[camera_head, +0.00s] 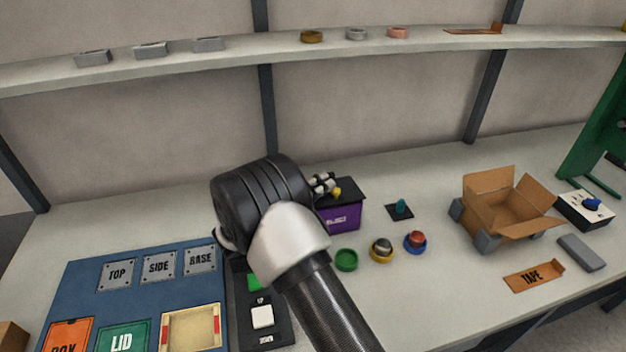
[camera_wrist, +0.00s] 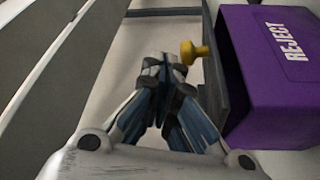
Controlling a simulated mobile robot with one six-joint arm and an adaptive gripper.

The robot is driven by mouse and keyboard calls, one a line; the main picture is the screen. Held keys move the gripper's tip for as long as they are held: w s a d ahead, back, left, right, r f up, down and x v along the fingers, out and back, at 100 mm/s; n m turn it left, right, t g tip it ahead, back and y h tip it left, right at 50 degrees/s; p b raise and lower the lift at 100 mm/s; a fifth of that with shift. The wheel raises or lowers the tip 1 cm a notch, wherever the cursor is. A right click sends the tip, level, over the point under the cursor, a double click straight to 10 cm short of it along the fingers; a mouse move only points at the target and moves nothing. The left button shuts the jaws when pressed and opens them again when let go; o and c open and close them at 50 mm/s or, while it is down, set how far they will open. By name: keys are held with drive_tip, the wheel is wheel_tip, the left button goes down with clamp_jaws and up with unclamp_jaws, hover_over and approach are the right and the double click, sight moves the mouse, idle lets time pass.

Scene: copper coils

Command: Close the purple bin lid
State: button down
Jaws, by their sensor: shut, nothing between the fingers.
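The purple bin (camera_head: 342,218) stands on the table just right of my wrist in the head view, partly hidden by my arm. It also shows in the wrist view (camera_wrist: 275,75), with REJECT on its face. Its dark lid (camera_wrist: 212,85) runs along the bin's top side and carries a yellow knob (camera_wrist: 195,51). In the head view the lid looks about level over the bin; I cannot tell if it is fully seated. My gripper (camera_head: 324,184) is shut and empty. In the wrist view its fingertips (camera_wrist: 165,64) are just left of the knob, with a small gap apparent.
Green, yellow and blue rings (camera_head: 382,250) lie in front of the bin. A small dark pad with a teal piece (camera_head: 400,208) is to its right. An open cardboard box (camera_head: 500,205) stands farther right. A blue mat (camera_head: 85,270) with labelled plates lies left. A shelf (camera_head: 270,55) runs above.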

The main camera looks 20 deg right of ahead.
drive_tip(key=shift+s+f+m, duration=0.2)
drive_tip(key=shift+f+m, duration=0.1)
drive_tip(key=shift+s+d+f, duration=0.1)
drive_tip(key=shift+s+f, duration=0.2)
drive_tip(key=shift+f, duration=0.15)
drive_tip(key=shift+f, duration=0.1)
